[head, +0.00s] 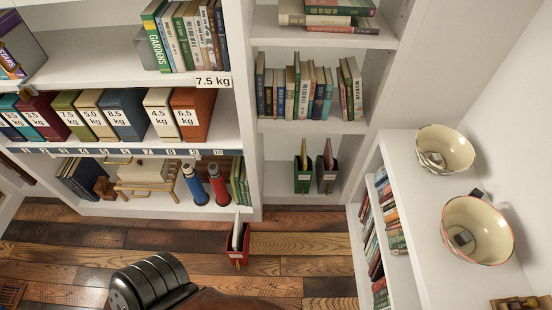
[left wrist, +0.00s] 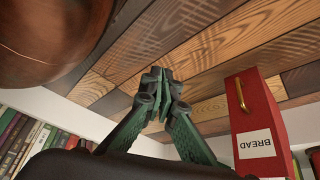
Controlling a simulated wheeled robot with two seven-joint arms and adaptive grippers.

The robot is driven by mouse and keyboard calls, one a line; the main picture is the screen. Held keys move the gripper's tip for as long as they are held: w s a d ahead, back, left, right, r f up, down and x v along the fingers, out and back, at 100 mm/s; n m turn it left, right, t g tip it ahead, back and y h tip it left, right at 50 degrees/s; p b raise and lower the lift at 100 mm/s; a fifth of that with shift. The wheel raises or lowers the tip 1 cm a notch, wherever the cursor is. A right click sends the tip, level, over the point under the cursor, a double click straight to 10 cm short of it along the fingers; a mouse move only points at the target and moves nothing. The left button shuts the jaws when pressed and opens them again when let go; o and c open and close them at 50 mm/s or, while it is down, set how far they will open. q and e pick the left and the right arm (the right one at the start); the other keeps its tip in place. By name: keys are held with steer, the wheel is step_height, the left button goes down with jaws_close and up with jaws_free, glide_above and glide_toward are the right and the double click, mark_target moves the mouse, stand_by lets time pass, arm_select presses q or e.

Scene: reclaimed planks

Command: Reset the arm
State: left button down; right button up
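My left gripper (left wrist: 160,84) shows in the left wrist view, with its two green fingers meeting at the tips. It is shut and nothing shows between the fingertips. It is above the plank floor (left wrist: 215,60), beside a red box labelled BREAD (left wrist: 258,120) with a brass handle. In the head view the left gripper's fingers are hidden; a black ribbed part of my arm shows at the bottom. My right gripper is in neither view.
A red box (head: 237,257) stands on the floor before the white shelves (head: 190,210), which hold books, numbered binders and bottles. A low bookcase (head: 405,190) at right carries two bowls (head: 444,149) (head: 477,231). Floor between is mostly clear.

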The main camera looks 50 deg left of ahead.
arm_select(q)
steer(key=s+a+r+g+p, duration=0.2)
steer(key=s+r+p, duration=0.1)
steer(key=s+p, duration=0.5)
steer(key=s+a+r+g+y+p, duration=0.1)
steer(key=s+a+r+g+p, duration=0.1)
steer(key=s+p, duration=0.6)
steer(key=shift+s+a+r+g, duration=0.2)
steer(key=shift+a+r+g, duration=0.2)
steer(key=shift+r, duration=0.2)
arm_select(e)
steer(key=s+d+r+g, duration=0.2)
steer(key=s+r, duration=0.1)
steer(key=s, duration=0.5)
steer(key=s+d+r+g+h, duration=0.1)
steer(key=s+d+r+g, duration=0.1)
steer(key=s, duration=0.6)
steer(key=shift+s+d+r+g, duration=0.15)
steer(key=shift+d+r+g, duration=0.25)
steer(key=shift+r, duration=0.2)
